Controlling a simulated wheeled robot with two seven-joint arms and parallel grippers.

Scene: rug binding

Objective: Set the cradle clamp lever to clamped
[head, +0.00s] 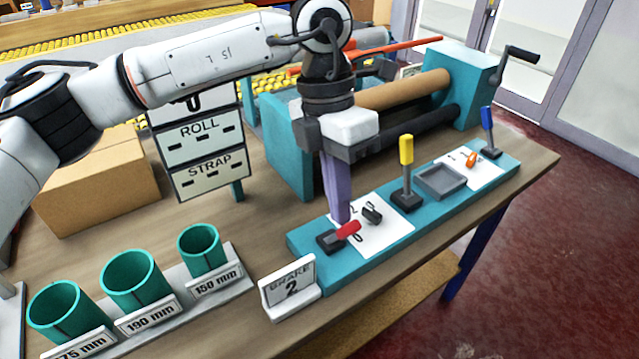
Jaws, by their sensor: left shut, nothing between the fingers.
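A teal control panel (305,239) runs along the front edge of the bench. It carries a red-handled lever (348,230) lying tilted to the right from a dark base, a yellow-handled lever (406,152) standing upright, and a blue-handled lever (487,118) standing nearly upright at the far right. No readable label tells which one is the cradle clamp lever. My left gripper (342,217) points down with its purple fingers shut and empty, its tips right by the red handle. Whether they touch it, I cannot tell. My right gripper is not in view.
A dark knob (372,214) and an orange knob (471,160) sit on white plates, with a grey tray (440,181) between them. Behind are a teal roller cradle (468,84) and a crank (520,54).

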